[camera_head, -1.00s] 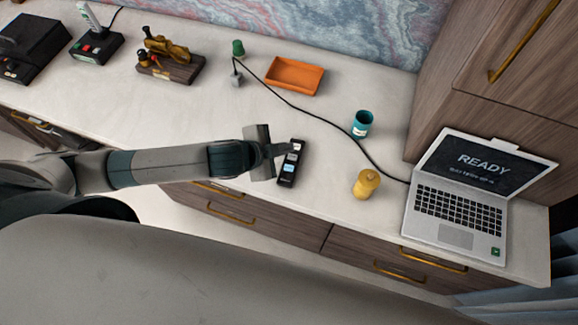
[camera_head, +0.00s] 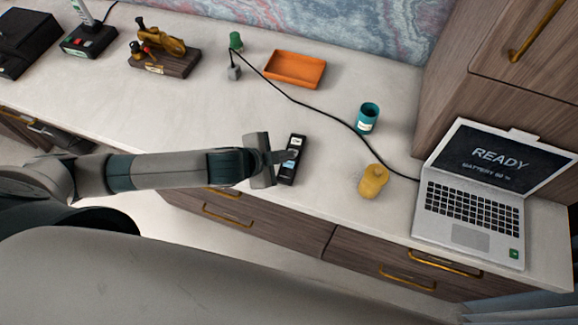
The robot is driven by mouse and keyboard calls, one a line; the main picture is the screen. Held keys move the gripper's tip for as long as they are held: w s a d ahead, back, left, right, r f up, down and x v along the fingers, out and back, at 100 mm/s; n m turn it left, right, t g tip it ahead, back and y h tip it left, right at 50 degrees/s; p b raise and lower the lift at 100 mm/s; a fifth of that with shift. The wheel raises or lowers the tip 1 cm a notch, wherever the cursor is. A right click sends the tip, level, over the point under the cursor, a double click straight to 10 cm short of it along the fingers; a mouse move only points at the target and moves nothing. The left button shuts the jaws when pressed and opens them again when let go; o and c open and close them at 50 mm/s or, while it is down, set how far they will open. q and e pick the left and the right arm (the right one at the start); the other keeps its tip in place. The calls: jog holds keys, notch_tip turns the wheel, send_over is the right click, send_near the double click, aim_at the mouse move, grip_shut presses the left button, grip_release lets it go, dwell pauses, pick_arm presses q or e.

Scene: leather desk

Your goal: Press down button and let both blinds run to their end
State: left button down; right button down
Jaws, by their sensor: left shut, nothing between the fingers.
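A small black remote (camera_head: 297,143) with pale buttons lies on the light desktop near its front edge. My left gripper (camera_head: 283,157) reaches in from the left with its fingers shut and nothing held. Its fingertips are over the left side of the remote, about midway along it, and partly cover the buttons. I cannot tell whether they touch a button or which one. No blind can be made out clearly. My right gripper is not in view.
An open laptop (camera_head: 471,212) showing "READY" stands at the right. A wooden stand (camera_head: 165,62) is farther left.

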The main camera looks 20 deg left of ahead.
pick_arm(q)
jog(key=shift+f, duration=0.7)
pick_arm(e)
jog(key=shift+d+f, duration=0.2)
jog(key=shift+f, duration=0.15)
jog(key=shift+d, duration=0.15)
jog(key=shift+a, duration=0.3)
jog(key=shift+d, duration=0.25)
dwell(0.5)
pick_arm(q)
jog(key=shift+f, duration=0.15)
